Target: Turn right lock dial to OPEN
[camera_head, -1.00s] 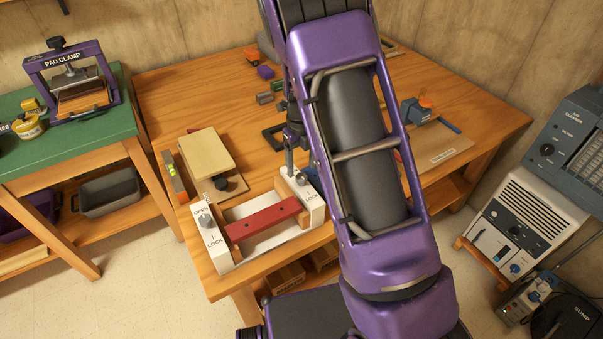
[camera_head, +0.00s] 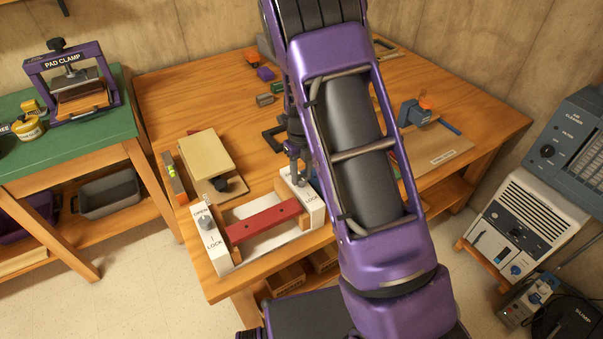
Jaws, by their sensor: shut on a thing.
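A fixture with two white end plates holds a red bar (camera_head: 262,218) at the front of the wooden workbench. The right plate (camera_head: 316,207) carries the right lock dial (camera_head: 302,183), with the LOCK label showing below it; its OPEN label is mostly hidden by my gripper. My gripper (camera_head: 302,175) points down over that plate and is shut on the right lock dial. The dial is mostly covered, so its exact angle cannot be told. The left plate has a grey dial (camera_head: 206,223) between its OPEN and LOCK labels.
A black frame (camera_head: 273,137) lies behind. My purple arm hides the bench right of the fixture. A pad clamp (camera_head: 70,85) stands on the green bench.

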